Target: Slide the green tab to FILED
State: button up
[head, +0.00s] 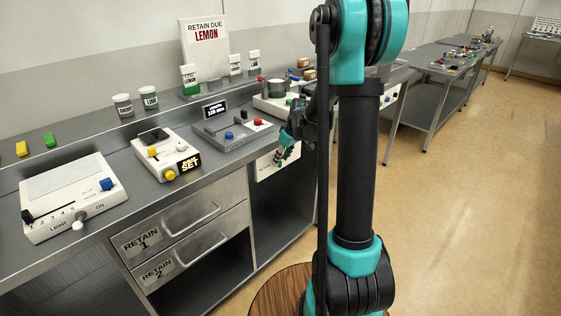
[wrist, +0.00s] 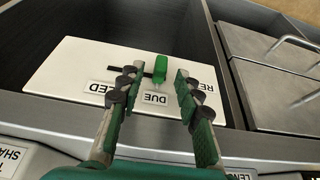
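The green tab (wrist: 160,67) stands on a white panel (wrist: 75,60) in the wrist view, near the DUE label (wrist: 155,99). A dark slot (wrist: 113,68) runs left from the tab. A label ending in "ED" (wrist: 97,88) lies at the left, partly hidden by my left finger. Another label starting "RE" (wrist: 202,86) is at the right, partly hidden. My gripper (wrist: 158,72) is open, its fingertips on either side of the tab with gaps showing. In the head view my gripper (head: 288,137) is in front of the white panel (head: 266,165), hiding much of it.
Metal drawers with bar handles (wrist: 276,70) are right of the panel in the wrist view. In the head view the counter above holds a device with red and blue knobs (head: 232,128) and a SET box (head: 167,152). The floor (head: 460,200) at the right is clear.

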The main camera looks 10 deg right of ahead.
jog(key=shift+x, duration=1.05)
jog(key=shift+c, duration=0.2)
grip_shut()
